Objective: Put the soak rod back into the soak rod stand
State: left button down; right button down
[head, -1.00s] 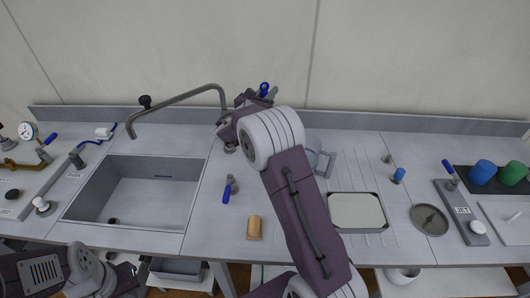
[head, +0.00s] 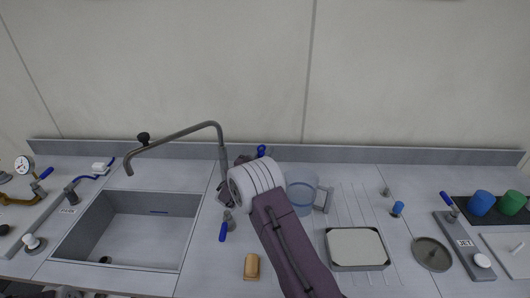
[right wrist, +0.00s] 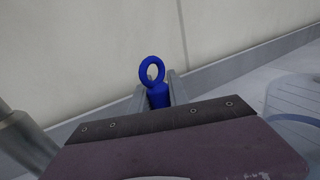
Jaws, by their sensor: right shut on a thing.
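The soak rod (right wrist: 158,95) shows in the right wrist view as a blue handle with a ring on top. My right gripper (right wrist: 157,88) is shut on it, one grey finger on each side. In the head view the blue ring (head: 261,150) shows just above my right wrist, near the back of the bench behind the faucet's right side. The wrist hides the rod's lower part and most of the gripper. I cannot make out the soak rod stand with certainty; the arm covers the bench below the rod.
The faucet (head: 222,150) stands close left of my right wrist, beside the sink (head: 130,225). A clear jug (head: 302,195) stands close to the right. A blue-handled valve (head: 224,230), a tan block (head: 251,266) and a grey tray (head: 356,248) lie nearer the front.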

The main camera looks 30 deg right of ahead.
jog(key=c, duration=1.4)
grip_release()
jog(key=shift+o, duration=0.7)
jog(key=v, duration=1.2)
jog(key=shift+b, duration=0.45)
